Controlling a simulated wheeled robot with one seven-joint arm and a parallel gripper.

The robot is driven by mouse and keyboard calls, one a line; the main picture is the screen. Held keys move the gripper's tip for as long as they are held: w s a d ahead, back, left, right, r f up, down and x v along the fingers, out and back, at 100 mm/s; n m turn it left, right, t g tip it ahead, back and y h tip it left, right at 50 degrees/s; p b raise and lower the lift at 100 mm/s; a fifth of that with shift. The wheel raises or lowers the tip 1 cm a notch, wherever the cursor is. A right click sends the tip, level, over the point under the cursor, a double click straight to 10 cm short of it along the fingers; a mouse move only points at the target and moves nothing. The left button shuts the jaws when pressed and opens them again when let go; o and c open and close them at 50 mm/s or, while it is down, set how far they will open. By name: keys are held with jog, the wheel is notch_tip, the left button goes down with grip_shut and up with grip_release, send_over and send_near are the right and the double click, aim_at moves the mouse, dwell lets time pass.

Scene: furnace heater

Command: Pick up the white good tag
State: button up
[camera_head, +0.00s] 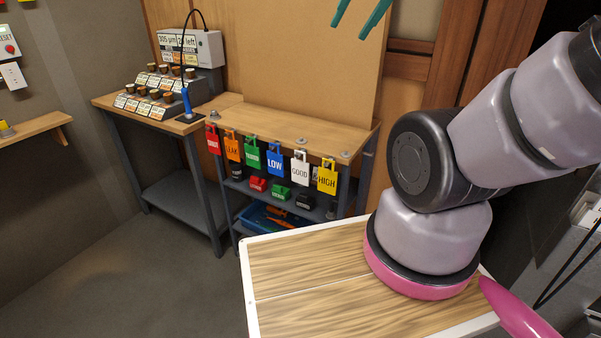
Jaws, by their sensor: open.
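The white tag reading GOOD (300,173) hangs at the front edge of the wooden workbench (285,122). It is between the blue LOW tag (275,162) on its left and the yellow HIGH tag (327,179) on its right. My gripper (349,31) shows only as two teal fingers at the top edge of the view. They are apart with nothing seen between them. In the picture they are well above the tags, in front of the tan board (310,65). The rest of my gripper is out of frame.
Red (213,140), orange (233,147) and green (251,154) tags hang further left. Below are shelves with small coloured items and a blue bin (262,218). The floor at front left is clear.

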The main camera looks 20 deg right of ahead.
jog(key=shift+w+d, duration=0.1)
jog(key=shift+w, duration=0.05)
jog(key=c, duration=0.6)
jog(key=w+d+f+n+g+h, duration=0.1)
jog(key=w+d+f+n+h, duration=0.15)
jog(key=w+f, duration=0.2)
jog(key=w+d+f+n+g+h, duration=0.1)
jog(key=w+d+f, duration=0.2)
jog(key=w, duration=0.3)
jog(key=n+g+y, duration=0.2)
jog(key=n+y, duration=0.3)
jog(key=n, duration=0.5)
send_over(304, 162)
jog(key=s+d, duration=0.1)
notch_tip(304, 162, down, 33)
jog(key=shift+s+d+r, duration=0.1)
jog(key=shift+d, duration=0.05)
jog(key=shift+d+x, duration=0.2)
jog(key=shift+x, duration=2.2)
jog(key=shift+d+x, duration=0.2)
jog(key=shift+x, duration=2.15)
